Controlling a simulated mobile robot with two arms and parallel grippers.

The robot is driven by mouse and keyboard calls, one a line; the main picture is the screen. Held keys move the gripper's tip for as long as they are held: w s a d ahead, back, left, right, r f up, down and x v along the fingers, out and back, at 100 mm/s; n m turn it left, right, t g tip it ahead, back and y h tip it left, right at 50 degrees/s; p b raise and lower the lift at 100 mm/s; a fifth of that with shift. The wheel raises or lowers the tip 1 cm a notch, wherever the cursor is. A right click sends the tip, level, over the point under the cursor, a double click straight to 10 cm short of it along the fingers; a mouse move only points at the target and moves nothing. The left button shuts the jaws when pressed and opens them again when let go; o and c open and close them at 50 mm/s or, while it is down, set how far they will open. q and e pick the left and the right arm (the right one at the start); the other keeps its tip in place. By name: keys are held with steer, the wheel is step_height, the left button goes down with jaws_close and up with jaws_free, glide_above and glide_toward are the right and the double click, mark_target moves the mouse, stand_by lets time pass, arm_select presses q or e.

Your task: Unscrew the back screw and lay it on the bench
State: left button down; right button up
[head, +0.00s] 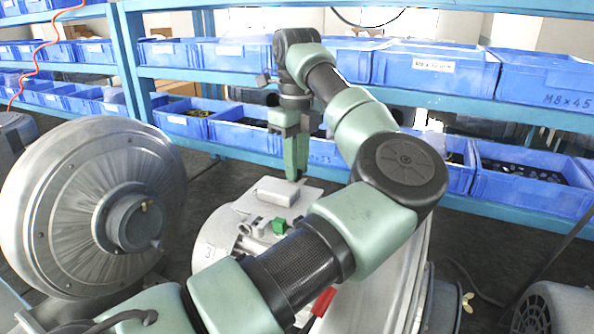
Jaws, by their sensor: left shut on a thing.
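A grey motor housing (215,236) with a flat light-grey plate (313,196) on top stands in the middle of the bench. My left gripper (296,178) points straight down at the back of this plate. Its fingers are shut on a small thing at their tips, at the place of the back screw. The fingers hide the screw itself. My left arm covers the right part of the housing. My right gripper is not in view.
A large round metal blower casing (90,205) stands at the left. Blue shelves (225,82) with blue bins (435,68) run along the back. Another grey machine (553,308) is at the lower right.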

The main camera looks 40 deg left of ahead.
arm_select(q)
steer(key=n+p, duration=0.1)
steer(key=n, duration=0.5)
steer(key=shift+r, duration=0.1)
steer(key=n+p, duration=0.1)
steer(key=n, duration=0.3)
steer(key=shift+n, duration=0.3)
steer(key=c, duration=1.6)
jaws_free()
steer(key=shift+o, duration=0.2)
steer(key=shift+a, duration=0.1)
